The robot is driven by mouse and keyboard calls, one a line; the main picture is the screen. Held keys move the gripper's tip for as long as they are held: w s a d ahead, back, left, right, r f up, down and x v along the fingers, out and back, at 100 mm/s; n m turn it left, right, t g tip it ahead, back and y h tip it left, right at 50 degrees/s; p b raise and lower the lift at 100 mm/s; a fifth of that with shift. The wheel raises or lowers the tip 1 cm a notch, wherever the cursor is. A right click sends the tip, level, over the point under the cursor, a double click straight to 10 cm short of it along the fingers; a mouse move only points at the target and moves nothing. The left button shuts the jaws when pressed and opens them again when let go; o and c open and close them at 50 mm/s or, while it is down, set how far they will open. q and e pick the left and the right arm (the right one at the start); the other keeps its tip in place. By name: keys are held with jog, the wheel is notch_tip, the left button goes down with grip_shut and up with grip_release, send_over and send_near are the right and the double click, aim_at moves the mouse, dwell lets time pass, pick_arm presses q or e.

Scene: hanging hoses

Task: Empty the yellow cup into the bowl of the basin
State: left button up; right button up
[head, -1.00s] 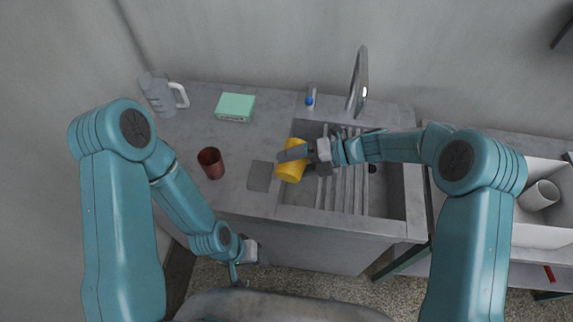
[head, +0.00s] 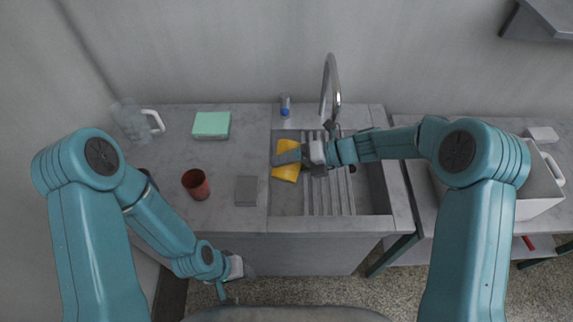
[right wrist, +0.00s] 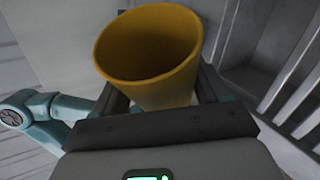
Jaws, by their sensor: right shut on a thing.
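The yellow cup (head: 287,173) is held by my right gripper (head: 290,157) over the left part of the basin (head: 376,190). In the right wrist view, the cup (right wrist: 150,50) sits between the two fingers (right wrist: 155,105). Its mouth faces up toward the camera at a slant, and I see no contents on the visible inner wall; its bottom is hidden. My left gripper (head: 232,270) hangs low in front of the counter, away from the cup, and its jaws are too small to read.
A slatted rack (head: 322,198) lies in the basin beneath a tall faucet (head: 330,85). On the counter are a red-brown cup (head: 196,184), a green box (head: 211,124), a grey pad (head: 246,191), a clear jug (head: 132,120) and a blue-capped bottle (head: 285,108). A white bin (head: 535,205) stands right.

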aim_at(284, 174)
jog(key=shift+s+a+r+n+t, duration=0.25)
jog(key=shift+r+n+t, duration=0.15)
jog(key=shift+r, duration=0.15)
jog(key=n+t+h+b, duration=0.1)
jog(key=b, duration=0.4)
jog(key=shift+s+r, duration=0.1)
jog(key=shift+r, duration=0.05)
jog(key=s+r+n+t+b, duration=0.1)
jog(key=b, duration=0.4)
jog(key=s+r+n+t+b, duration=0.1)
jog(key=n+t+b, duration=0.1)
jog(key=b, duration=0.4)
jog(key=s+a+r+n+t+b, duration=0.1)
jog(key=n+t+b, duration=0.1)
jog(key=b, duration=0.3)
jog(key=shift+r+h+b, duration=0.35)
jog(key=shift+r+h, duration=0.05)
jog(key=shift+r+n+t+b, duration=0.3)
jog(key=shift+n+t+b, duration=0.1)
jog(key=shift+b, duration=0.35)
jog(key=shift+s+r, duration=0.15)
